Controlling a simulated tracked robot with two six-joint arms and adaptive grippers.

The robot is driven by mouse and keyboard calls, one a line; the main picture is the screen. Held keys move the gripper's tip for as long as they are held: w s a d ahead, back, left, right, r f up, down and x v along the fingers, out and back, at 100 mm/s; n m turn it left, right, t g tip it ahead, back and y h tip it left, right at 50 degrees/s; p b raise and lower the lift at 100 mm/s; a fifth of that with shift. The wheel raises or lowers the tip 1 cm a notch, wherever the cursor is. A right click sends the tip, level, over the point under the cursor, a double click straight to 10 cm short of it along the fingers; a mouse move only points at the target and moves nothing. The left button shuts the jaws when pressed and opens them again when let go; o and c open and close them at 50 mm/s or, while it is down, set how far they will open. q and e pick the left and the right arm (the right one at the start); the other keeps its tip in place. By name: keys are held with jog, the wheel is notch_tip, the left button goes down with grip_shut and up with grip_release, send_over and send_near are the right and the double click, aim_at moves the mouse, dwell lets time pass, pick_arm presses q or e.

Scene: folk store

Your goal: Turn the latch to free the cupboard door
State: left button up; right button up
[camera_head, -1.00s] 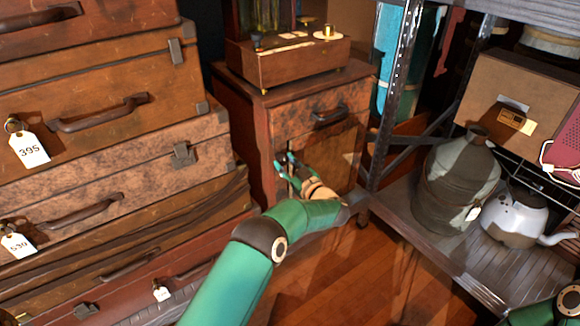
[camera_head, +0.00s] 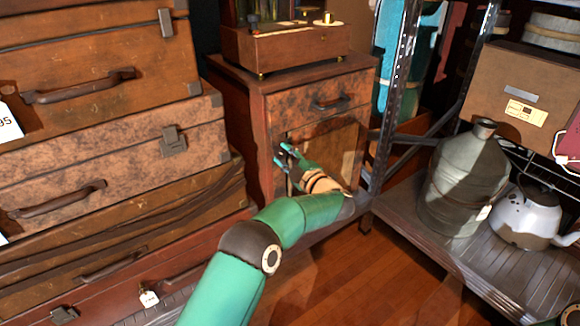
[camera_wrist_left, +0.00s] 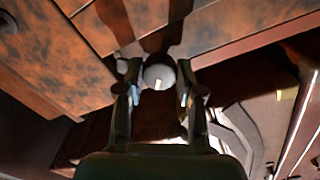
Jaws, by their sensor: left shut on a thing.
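The small wooden cupboard (camera_head: 262,130) stands in the middle of the head view, with a drawer above its mottled brown door (camera_head: 345,150). My left gripper (camera_head: 283,155) is at the left edge of the door, below the drawer. In the left wrist view, the left gripper (camera_wrist_left: 158,82) is shut on a pale round knob, the latch (camera_wrist_left: 160,72), which sits between its fingertips. In the head view the fingers and wrist hide the latch. I cannot tell how far the latch is turned. My right gripper is out of view.
Stacked suitcases (camera_head: 80,115) fill the left side. A metal shelf at the right holds a milk can (camera_head: 465,185) and a kettle (camera_head: 527,215). A wooden box-based device (camera_head: 285,48) stands on the cupboard. Wooden floor (camera_head: 320,280) is clear in front.

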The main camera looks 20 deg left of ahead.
pick_arm(q)
jog(key=n+b, duration=0.4)
jog(key=shift+a+f+n, duration=0.15)
jog(key=shift+a+n, duration=0.2)
jog(key=shift+n, duration=0.05)
jog(key=shift+n+b, duration=1.1)
jog(key=shift+n, duration=0.5)
jog(key=o, duration=1.1)
jog(key=shift+o, duration=0.3)
jog(key=shift+d, duration=0.15)
jog(key=shift+d, duration=0.1)
